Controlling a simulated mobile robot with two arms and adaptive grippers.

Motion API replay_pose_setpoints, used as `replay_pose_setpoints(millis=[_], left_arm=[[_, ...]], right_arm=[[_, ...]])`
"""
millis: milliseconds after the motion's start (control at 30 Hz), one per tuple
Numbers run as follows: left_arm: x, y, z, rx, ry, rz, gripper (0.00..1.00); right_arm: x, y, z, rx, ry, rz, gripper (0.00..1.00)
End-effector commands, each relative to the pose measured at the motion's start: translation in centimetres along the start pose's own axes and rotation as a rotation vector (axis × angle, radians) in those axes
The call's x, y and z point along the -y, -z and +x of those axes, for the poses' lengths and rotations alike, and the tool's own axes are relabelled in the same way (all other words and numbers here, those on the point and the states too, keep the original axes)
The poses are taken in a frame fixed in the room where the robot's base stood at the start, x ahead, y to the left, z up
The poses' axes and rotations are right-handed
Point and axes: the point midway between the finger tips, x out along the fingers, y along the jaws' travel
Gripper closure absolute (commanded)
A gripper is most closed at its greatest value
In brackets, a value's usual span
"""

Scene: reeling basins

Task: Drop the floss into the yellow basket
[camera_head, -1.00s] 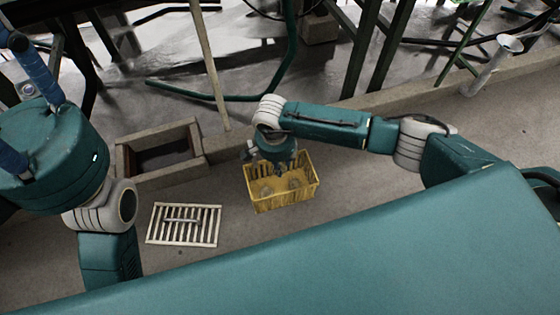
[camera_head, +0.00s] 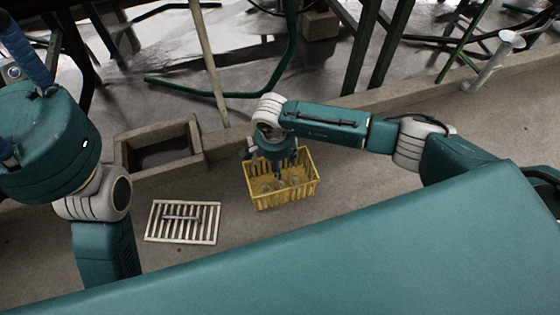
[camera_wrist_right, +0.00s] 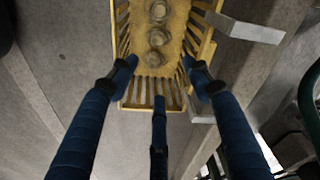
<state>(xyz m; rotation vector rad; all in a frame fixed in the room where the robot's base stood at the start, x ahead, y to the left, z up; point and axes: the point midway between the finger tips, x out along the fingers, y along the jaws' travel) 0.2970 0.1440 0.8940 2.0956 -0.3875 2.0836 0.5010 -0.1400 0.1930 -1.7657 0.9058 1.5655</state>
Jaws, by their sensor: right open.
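The yellow slatted basket (camera_head: 283,196) sits on the concrete floor. Several pale, roundish lumps, which may be the floss (camera_wrist_right: 157,37), lie in a row inside it in the right wrist view. My right gripper (camera_head: 283,163) is over the basket's back left part. In the wrist view its blue fingers (camera_wrist_right: 158,85) are spread apart at the basket's near end, with nothing seen between them. Part of my left gripper (camera_head: 22,95), a teal body with blue fingers, shows at the left edge. Its fingertips are cut off.
A pale slatted grate (camera_head: 183,222) lies on the floor left of the basket. A square concrete-rimmed opening (camera_head: 160,150) is behind it. A low concrete curb (camera_head: 222,143) runs behind the basket, with a leaning pole (camera_head: 208,62) and green pipes beyond. Floor between grate and basket is clear.

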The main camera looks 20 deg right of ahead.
Motion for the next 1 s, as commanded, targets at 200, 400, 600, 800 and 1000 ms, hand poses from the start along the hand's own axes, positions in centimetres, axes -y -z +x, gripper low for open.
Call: replay_pose_setpoints(millis=[200, 400, 600, 800, 1000], left_arm=[[0.0, 0.0, 0.0, 0.001, 0.0, 0.0, 0.6], [0.0, 0.0, 0.0, 0.001, 0.0, 0.0, 0.6], [0.0, 0.0, 0.0, 0.001, 0.0, 0.0, 0.6], [0.0, 0.0, 0.0, 0.001, -0.001, 0.0, 0.6], [0.0, 0.0, 0.0, 0.001, -0.001, 0.0, 0.6]], right_arm=[[0.2, 0.1, -3.1, -0.002, 0.006, -0.003, 0.51], [0.2, 0.1, -7.5, -0.002, 0.005, -0.002, 0.51], [0.1, 0.1, -10.6, -0.001, 0.003, 0.0, 0.51], [0.0, 0.1, -11.8, 0.0, 0.0, 0.001, 0.51], [0.0, 0.0, -11.9, 0.0, 0.0, 0.001, 0.51]])
